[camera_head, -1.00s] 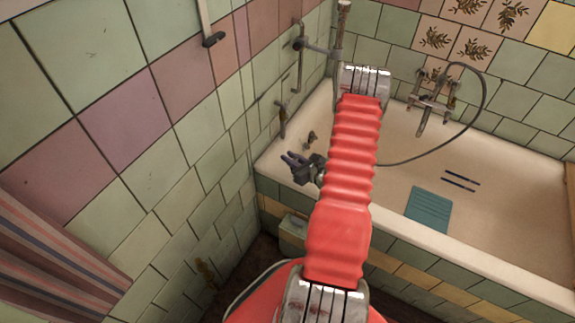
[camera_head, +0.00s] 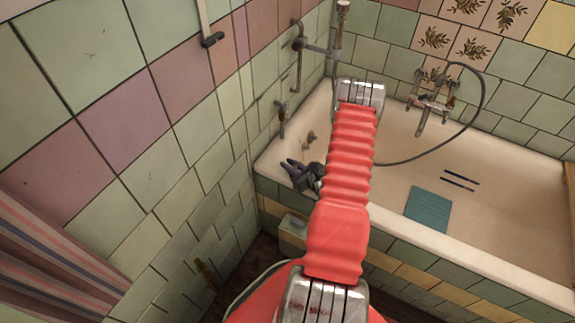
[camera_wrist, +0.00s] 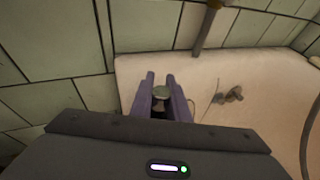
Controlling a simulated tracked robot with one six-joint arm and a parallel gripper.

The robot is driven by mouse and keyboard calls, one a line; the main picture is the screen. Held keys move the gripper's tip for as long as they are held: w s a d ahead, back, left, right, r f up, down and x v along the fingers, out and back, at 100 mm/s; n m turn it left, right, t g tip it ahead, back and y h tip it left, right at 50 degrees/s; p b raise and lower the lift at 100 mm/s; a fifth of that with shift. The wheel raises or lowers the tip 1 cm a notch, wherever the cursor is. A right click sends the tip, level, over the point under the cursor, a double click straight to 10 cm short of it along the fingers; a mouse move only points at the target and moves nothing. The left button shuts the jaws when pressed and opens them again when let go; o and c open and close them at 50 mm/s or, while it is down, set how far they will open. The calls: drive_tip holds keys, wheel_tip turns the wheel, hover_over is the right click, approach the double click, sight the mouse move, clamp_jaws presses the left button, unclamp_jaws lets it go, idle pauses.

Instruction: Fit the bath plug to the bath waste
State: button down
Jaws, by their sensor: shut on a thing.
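My gripper (camera_head: 288,162) is over the left end of the bath (camera_head: 510,212), near its rim. In the wrist view my gripper (camera_wrist: 160,77) is shut on a small round grey-green disc, which looks like the bath plug (camera_wrist: 161,92). The plug cannot be made out in the head view. A small brownish metal fitting (camera_head: 309,138) is inside the left end of the bath, apart from my gripper. This fitting (camera_wrist: 233,95) also shows to the right of the fingers in the wrist view. I cannot clearly make out the bath waste opening.
A wall tap with a shower hose (camera_head: 432,105) is above the bath's far side. A teal mat (camera_head: 428,209) and two dark thin strips (camera_head: 459,182) lie in the bath. A pipe (camera_head: 298,60) runs down the tiled left wall, close to my gripper's side.

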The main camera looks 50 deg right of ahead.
drive_tip(key=shift+f, duration=0.1)
drive_tip(key=c, duration=1.7)
unclamp_jaws()
drive_tip(key=v, duration=1.2)
drive_tip(key=shift+d, duration=0.1)
